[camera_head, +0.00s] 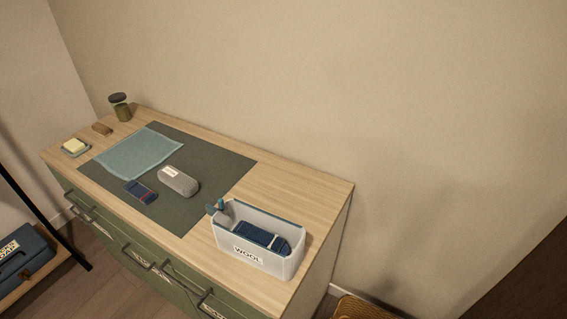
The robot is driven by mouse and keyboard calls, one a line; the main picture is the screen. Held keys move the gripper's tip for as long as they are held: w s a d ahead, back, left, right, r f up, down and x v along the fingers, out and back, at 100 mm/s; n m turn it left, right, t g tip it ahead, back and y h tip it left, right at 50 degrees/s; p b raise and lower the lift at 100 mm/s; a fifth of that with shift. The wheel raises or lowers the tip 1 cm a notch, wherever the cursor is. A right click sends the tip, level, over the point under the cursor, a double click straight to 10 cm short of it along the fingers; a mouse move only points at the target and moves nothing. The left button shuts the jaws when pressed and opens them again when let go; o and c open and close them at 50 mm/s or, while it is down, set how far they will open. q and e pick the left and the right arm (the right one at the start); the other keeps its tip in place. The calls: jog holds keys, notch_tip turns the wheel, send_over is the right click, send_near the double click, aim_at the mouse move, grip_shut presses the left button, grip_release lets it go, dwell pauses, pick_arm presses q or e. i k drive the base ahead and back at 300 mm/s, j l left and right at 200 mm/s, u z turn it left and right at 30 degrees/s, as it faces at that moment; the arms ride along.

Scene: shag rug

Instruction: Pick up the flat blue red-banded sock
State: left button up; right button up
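A flat dark blue sock with a thin red band (141,191) lies on the dark green-grey mat (222,176), near the front edge of the dresser. It is just left of a grey rolled bundle (178,181) with a pale label and appears apart from it. Another dark blue item (262,238) lies inside the white bin (244,256) marked "WOOL"; its banding is too small to tell. Neither of my grippers is in view.
A light blue cloth (138,152) covers the mat's left part. A yellow block on a dish (75,147), a brown block (102,129) and a dark-lidded jar (120,108) stand at the far left. Bare wood (290,190) is clear behind the bin.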

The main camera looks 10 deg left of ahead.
aim_at(143, 194)
jog(key=u, duration=1.4)
jog(key=i+j+z, duration=0.1)
jog(key=z, duration=0.35)
jog(key=i+j+z, duration=0.1)
jog(key=j+z, duration=0.2)
jog(key=z, duration=0.15)
